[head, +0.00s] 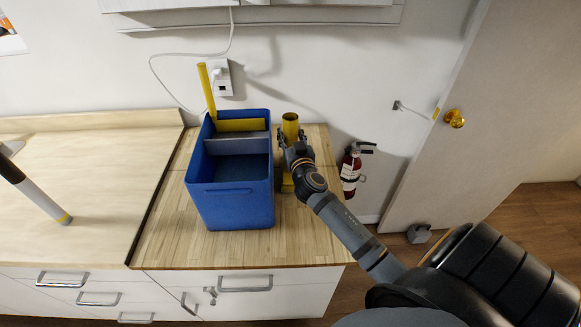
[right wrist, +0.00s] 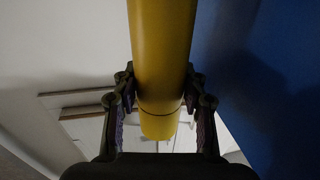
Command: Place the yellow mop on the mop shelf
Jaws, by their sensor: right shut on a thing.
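My right gripper (head: 290,146) is shut on the upright yellow mop (head: 290,124), just right of the blue bin. In the right wrist view the mop's thick yellow cylinder (right wrist: 160,60) runs between the two fingers (right wrist: 160,112), one on each side. More yellow shows below the gripper in the head view; whether it touches the counter is hidden by my arm. My left gripper is not in view. I cannot tell for sure which surface is the mop shelf; a white wall-mounted panel or shelf edge (head: 300,16) shows at the top.
The blue bin (head: 235,205) stands on the wooden counter (head: 300,245), holding a yellow stick (head: 207,92) and a yellow bar (head: 240,125). A fire extinguisher (head: 350,172) hangs right of the counter, near the door (head: 470,120). A cable runs along the wall. The counter's front right is clear.

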